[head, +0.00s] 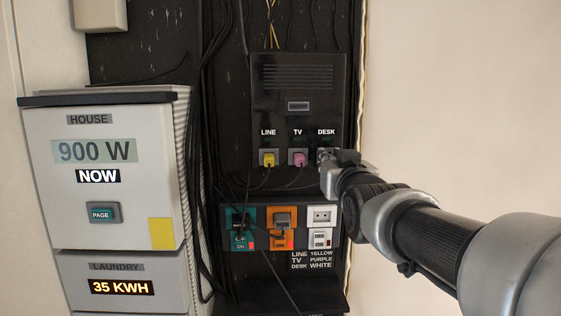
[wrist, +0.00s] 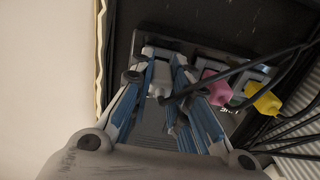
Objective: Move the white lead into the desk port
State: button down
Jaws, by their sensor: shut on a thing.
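The white lead (wrist: 160,78) shows in the wrist view between the two fingers of my gripper (wrist: 158,66), which is shut on its plug. A dark cable runs from it to the right. In the head view my gripper (head: 328,160) is at the desk port (head: 325,151), below the DESK label, and hides most of the port and the white plug. The plug points at the port; I cannot tell whether it is seated.
The yellow plug (head: 268,159) sits in the LINE port and the purple plug (head: 298,158) in the TV port, just left of my gripper. Dark cables hang beside them. Below are a teal socket (head: 240,221), an orange socket (head: 282,221) and a white socket (head: 321,216).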

jog(key=shift+w, duration=0.4)
dwell(0.3)
jog(key=c, duration=1.4)
grip_release()
jog(key=shift+c, duration=0.2)
